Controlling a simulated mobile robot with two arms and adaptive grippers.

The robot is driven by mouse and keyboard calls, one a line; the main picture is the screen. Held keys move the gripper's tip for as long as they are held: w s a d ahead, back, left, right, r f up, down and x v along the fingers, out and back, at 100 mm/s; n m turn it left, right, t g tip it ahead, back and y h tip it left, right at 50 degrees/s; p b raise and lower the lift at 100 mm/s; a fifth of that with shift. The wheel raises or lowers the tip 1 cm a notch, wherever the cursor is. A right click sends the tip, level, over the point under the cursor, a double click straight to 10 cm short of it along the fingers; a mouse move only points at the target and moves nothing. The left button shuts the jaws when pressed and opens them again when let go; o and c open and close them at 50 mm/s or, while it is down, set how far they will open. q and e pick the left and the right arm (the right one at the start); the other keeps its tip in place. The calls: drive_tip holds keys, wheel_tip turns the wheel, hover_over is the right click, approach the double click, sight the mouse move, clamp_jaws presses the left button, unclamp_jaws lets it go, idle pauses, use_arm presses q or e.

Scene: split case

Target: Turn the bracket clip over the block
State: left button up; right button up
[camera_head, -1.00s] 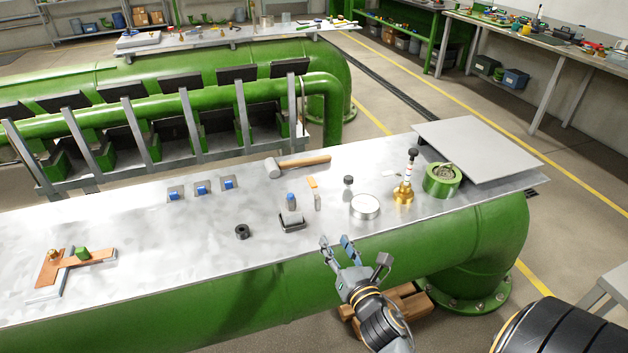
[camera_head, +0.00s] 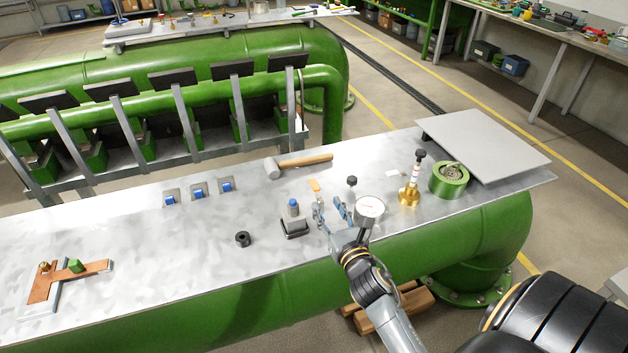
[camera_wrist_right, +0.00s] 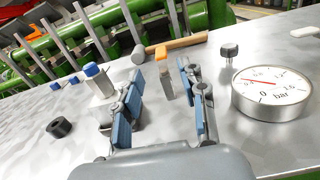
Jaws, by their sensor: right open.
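My right gripper (camera_head: 331,211) is open above the bench's front part. In the right wrist view, a small upright metal piece (camera_wrist_right: 166,80) stands beyond and between its open fingers (camera_wrist_right: 160,100), not gripped. An orange strip (camera_wrist_right: 160,52) shows just behind the piece. I cannot tell for certain which parts are the bracket clip and the block. My left gripper is not in view.
A pressure gauge (camera_head: 371,208) is close right of the gripper. Further right are a brass fitting (camera_head: 409,195) and a green ring-shaped part (camera_head: 449,180). A hammer (camera_head: 300,163) lies behind.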

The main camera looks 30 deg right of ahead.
sight(315, 185)
drive_tip(key=x, duration=0.4)
drive_tip(key=shift+w+r+p, duration=0.15)
drive_tip(key=shift+p, duration=0.15)
drive_tip(key=x, duration=0.5)
drive_tip(key=shift+w+p, duration=0.1)
drive_tip(key=shift+p, duration=0.25)
drive_tip(key=shift+w+d, duration=0.1)
drive_tip(key=shift+w, duration=0.3)
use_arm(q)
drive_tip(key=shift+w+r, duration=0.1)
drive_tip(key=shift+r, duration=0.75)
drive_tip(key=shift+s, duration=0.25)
use_arm(e)
clamp_jaws()
